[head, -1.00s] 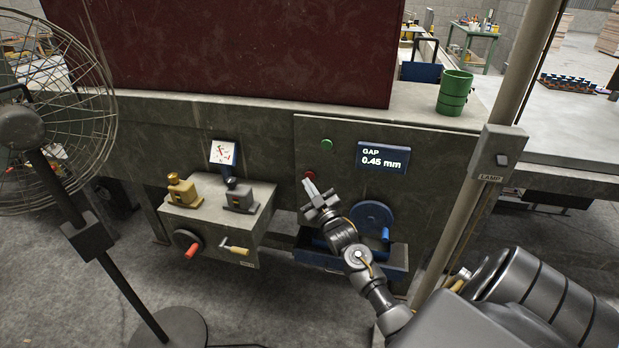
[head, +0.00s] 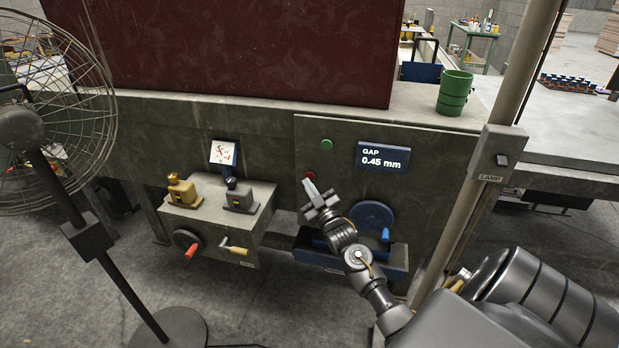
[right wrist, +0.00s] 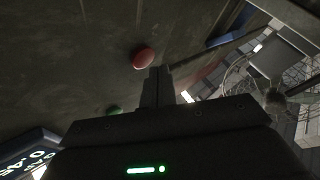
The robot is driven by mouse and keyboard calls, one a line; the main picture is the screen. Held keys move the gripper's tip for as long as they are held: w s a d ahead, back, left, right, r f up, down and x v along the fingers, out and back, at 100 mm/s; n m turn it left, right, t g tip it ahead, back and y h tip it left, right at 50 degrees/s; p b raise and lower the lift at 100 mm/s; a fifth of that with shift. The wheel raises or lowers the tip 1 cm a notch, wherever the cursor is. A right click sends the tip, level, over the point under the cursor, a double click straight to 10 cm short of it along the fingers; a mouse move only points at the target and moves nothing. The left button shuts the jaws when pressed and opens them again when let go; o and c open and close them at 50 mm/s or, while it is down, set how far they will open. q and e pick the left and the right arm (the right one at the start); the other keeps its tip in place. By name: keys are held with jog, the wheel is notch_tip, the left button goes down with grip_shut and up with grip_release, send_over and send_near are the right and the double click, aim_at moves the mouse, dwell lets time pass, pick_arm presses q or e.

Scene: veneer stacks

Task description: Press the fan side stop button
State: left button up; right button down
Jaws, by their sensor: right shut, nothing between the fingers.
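The red stop button (head: 309,176) sits on the grey machine panel (head: 430,205), below and left of the green button (head: 327,145). My right gripper (head: 308,184) is shut and empty, its fingertips just below the red button and overlapping its lower edge in the head view. In the right wrist view the red button (right wrist: 144,58) shows whole, just beyond and slightly left of the closed fingertips (right wrist: 158,72). I cannot tell whether they touch it. My left gripper is not in view.
A wire fan (head: 40,115) stands at the left. A GAP display (head: 383,158) is right of the buttons. A lamp post (head: 465,200) stands near my right arm. A green mug (head: 454,93) is on the ledge.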

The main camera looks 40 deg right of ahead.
jog(key=shift+w+d, duration=0.1)
dwell(0.5)
jog(key=shift+w+d, duration=0.15)
jog(key=shift+d, duration=0.1)
jog(key=shift+w+d+b, duration=0.3)
jog(key=shift+d, duration=0.1)
dwell(0.9)
jog(key=shift+s+a+p, duration=0.55)
jog(key=shift+a, duration=0.2)
jog(key=s+a+p, duration=0.1)
jog(key=a, duration=0.1)
jog(key=s+a+p, duration=0.1)
jog(key=a, duration=0.1)
jog(key=shift+s, duration=0.4)
